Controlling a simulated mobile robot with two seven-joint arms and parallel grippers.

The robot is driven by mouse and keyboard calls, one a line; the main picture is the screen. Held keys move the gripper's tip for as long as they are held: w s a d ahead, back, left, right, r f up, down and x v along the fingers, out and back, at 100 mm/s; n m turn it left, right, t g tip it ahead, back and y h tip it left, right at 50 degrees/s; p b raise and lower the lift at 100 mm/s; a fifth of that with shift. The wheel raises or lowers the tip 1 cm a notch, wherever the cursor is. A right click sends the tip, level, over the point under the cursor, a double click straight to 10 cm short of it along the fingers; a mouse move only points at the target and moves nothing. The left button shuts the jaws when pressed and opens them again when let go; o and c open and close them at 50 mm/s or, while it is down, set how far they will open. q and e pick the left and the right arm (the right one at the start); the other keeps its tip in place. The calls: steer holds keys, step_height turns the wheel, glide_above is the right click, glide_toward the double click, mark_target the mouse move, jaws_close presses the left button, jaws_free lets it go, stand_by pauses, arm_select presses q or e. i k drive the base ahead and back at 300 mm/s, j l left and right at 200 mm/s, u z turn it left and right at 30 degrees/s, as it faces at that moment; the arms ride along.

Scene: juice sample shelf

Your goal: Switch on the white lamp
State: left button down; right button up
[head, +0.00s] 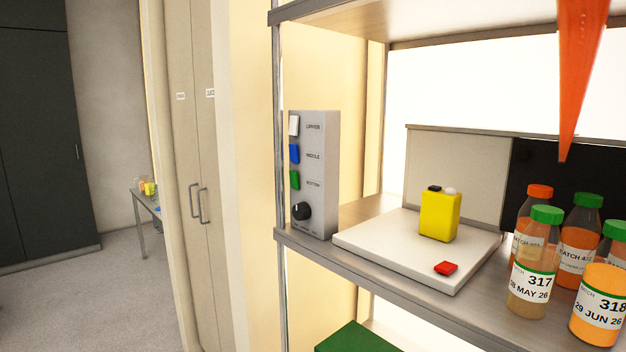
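A grey control panel (322,175) stands upright at the left end of the middle shelf. On its left side are a white rocker switch (294,125) at the top, a blue switch (294,153) and a green switch (295,180). Labels beside them appear to read upper, middle and bottom. A black knob (301,211) sits below. I cannot make out the switch positions for certain. No separate white lamp can be clearly identified. Neither of my grippers can be identified in view.
A yellow block (440,216) with black and white tops stands on a white platform (370,240) with a red button (446,268). Several juice bottles (530,270) crowd the shelf's right. An orange pointed shape (582,70) of unclear identity hangs at upper right. Open floor lies left.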

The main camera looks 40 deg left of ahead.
mark_target(295, 123)
steer(key=i+l, duration=0.4)
steer(key=i+l+u, duration=0.25)
steer(key=k+u, duration=0.1)
steer(key=u, duration=1.5)
